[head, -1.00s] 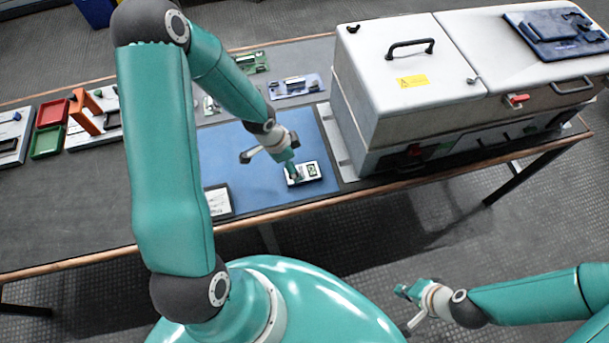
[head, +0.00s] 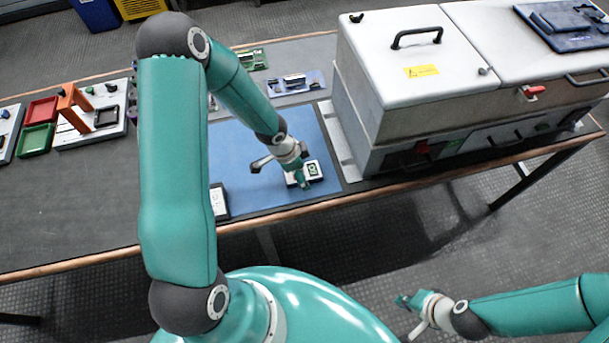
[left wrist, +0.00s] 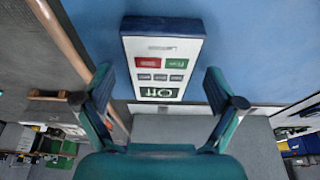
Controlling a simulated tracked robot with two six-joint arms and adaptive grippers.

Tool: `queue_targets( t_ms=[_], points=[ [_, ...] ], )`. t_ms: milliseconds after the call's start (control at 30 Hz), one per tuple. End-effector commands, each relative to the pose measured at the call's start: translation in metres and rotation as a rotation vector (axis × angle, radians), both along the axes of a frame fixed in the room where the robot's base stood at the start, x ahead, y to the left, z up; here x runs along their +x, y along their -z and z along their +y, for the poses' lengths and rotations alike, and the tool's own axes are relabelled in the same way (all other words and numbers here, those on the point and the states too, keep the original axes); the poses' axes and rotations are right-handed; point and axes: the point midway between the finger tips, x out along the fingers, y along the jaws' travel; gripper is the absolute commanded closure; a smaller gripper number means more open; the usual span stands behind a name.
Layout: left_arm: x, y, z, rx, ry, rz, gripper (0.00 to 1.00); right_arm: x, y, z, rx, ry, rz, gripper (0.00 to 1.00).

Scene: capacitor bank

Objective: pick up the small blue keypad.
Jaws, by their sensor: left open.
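The small keypad (head: 314,171) has a white face and dark blue sides and lies on the blue mat (head: 262,187) near the table's front edge. In the left wrist view the keypad (left wrist: 162,60) shows red, green and grey buttons and a green panel. My left gripper (head: 281,174) is open at the keypad, with one finger partly covering it in the head view. In the left wrist view the open fingers spread on both sides of its near end; contact cannot be told. My right gripper (head: 409,317) is open and empty, away from the table at the lower right.
A large grey metal cabinet (head: 400,85) stands just right of the mat. A dark-framed white panel (head: 219,202) lies left of the keypad. Circuit boards (head: 295,83) lie behind. Red (head: 42,109) and green (head: 36,139) trays stand at far left.

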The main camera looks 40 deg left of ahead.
Motion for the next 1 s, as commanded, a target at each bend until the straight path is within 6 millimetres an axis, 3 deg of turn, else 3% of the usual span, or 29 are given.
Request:
queue_targets(
  t_ms=[67, 467, 767, 1000],
  points=[
    [0.000, -0.001, 0.000, 0.000, 0.000, 0.000, 0.08, 0.000, -0.001, 0.000, 0.000, 0.000, 0.000, 1.00],
    [0.000, -0.001, 0.000, 0.000, 0.000, 0.000, 0.73, 0.000, -0.001, 0.000, 0.000, 0.000, 0.000, 1.00],
    [0.000, -0.002, 0.000, 0.000, 0.000, 0.000, 0.73, 0.000, -0.002, 0.000, 0.000, 0.000, 0.000, 1.00],
    [0.000, -0.016, 0.000, 0.000, 0.001, 0.000, 0.73, 0.000, -0.014, 0.000, 0.000, 0.000, 0.000, 1.00]
  ],
)
